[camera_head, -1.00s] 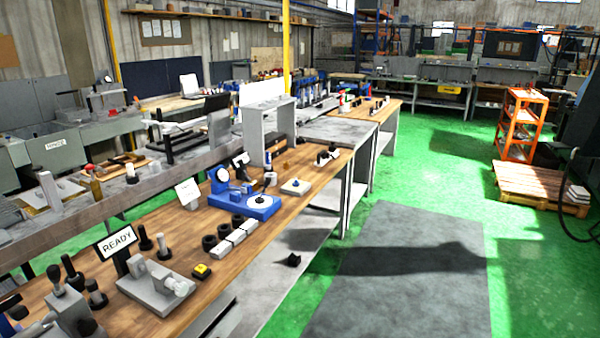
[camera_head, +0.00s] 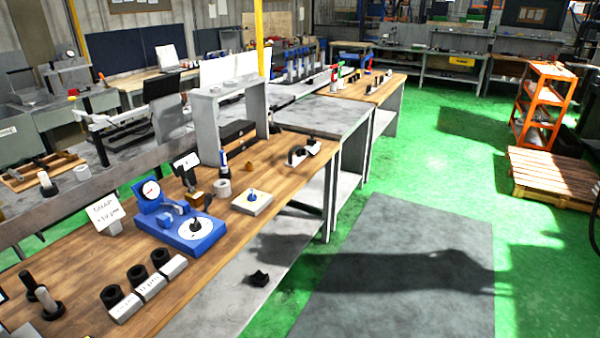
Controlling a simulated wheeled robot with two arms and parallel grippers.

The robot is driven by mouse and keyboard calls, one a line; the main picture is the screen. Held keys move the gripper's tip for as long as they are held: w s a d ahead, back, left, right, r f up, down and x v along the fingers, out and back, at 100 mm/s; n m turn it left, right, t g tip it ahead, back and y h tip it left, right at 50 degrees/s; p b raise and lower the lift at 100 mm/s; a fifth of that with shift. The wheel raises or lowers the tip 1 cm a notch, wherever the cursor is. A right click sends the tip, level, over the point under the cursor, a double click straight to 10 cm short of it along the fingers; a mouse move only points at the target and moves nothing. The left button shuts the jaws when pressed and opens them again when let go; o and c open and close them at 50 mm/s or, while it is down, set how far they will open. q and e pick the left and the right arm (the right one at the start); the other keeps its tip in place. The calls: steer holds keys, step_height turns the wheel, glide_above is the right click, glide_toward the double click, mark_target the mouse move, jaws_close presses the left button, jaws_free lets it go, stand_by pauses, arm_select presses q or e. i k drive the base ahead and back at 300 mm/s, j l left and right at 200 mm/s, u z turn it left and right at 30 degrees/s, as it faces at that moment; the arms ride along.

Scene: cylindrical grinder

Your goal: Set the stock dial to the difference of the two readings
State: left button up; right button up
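A blue gauge fixture (camera_head: 170,222) stands on the wooden bench, with a small round dial gauge (camera_head: 151,190) upright at its back left. A white round dial (camera_head: 194,229) with a dark knob lies on its front part. To its right is a light square plate (camera_head: 253,201) with a blue and dark knob. A small white display on a black stand (camera_head: 186,162) is behind the fixture. The readings are too small to make out. I cannot tell which dial is the stock dial. Neither of my grippers is in view.
Several grey blocks with black rings (camera_head: 150,287) sit in front of the fixture. A white card (camera_head: 105,213) with handwriting stands left of it. A grey frame (camera_head: 208,125) rises behind. A black piece (camera_head: 259,278) lies on the lower shelf. The floor mat (camera_head: 400,280) is clear.

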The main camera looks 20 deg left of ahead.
mark_target(252, 196)
steer(key=i+u, duration=0.25)
steer(key=i, duration=0.15)
steer(key=i+l+u, duration=0.2)
steer(key=i, duration=0.15)
steer(key=i+l+u, duration=0.25)
steer(key=i, duration=0.15)
steer(key=i+l+u, duration=0.2)
steer(key=u, duration=0.2)
steer(key=i+l+u, duration=0.75)
steer(key=l+u, duration=0.35)
steer(key=i+l, duration=0.05)
steer(key=l, duration=0.05)
